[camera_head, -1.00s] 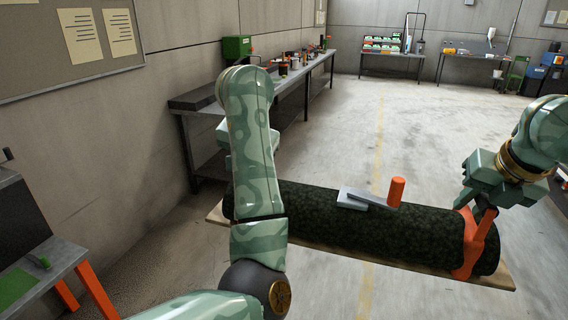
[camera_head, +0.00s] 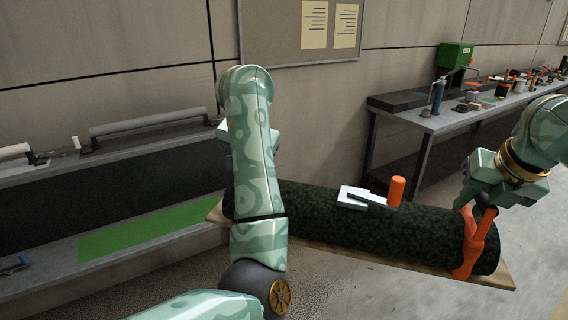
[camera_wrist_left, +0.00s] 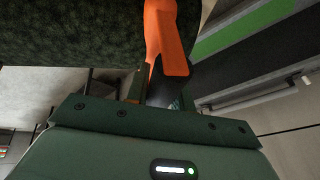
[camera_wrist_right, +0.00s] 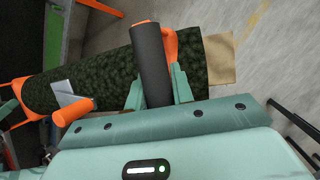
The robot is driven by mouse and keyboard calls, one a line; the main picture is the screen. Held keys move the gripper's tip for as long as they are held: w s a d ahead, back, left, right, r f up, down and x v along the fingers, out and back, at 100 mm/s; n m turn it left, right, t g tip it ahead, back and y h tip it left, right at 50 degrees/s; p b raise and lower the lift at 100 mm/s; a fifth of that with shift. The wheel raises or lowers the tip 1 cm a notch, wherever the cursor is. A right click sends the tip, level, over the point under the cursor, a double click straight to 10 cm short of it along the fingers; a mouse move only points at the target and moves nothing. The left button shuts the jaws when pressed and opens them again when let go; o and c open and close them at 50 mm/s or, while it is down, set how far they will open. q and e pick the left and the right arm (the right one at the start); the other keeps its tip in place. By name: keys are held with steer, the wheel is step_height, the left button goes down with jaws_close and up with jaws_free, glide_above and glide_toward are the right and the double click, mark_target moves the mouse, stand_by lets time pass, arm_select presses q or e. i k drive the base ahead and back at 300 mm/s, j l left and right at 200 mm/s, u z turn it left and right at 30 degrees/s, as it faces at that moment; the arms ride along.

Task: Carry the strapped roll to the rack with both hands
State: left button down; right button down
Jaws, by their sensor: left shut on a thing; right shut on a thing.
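The strapped roll (camera_head: 335,225) is a dark green turf roll on a thin tan board (camera_head: 400,264), held up in front of me and tilting slightly down to the right. An orange strap (camera_head: 473,243) wraps its right end. My right gripper (camera_head: 486,205) is shut on the dark handle of that strap, which also shows in the right wrist view (camera_wrist_right: 152,65). My left gripper is hidden behind my left arm in the head view; in the left wrist view (camera_wrist_left: 160,92) it is shut at the other orange strap (camera_wrist_left: 166,40). The rack (camera_head: 110,170) stands at the left, with a green strip on its lower shelf.
A workbench (camera_head: 440,118) with a green machine and several tools runs along the wall at the right back. A pinboard (camera_head: 300,50) hangs on the wall. Clear floor (camera_head: 420,205) lies between the bench and the roll.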

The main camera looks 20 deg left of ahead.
mark_target(155, 225)
steer(key=u, duration=1.3)
steer(key=i+l+u, duration=0.2)
steer(key=i, duration=0.3)
steer(key=i+l+u, duration=0.15)
steer(key=i, duration=0.3)
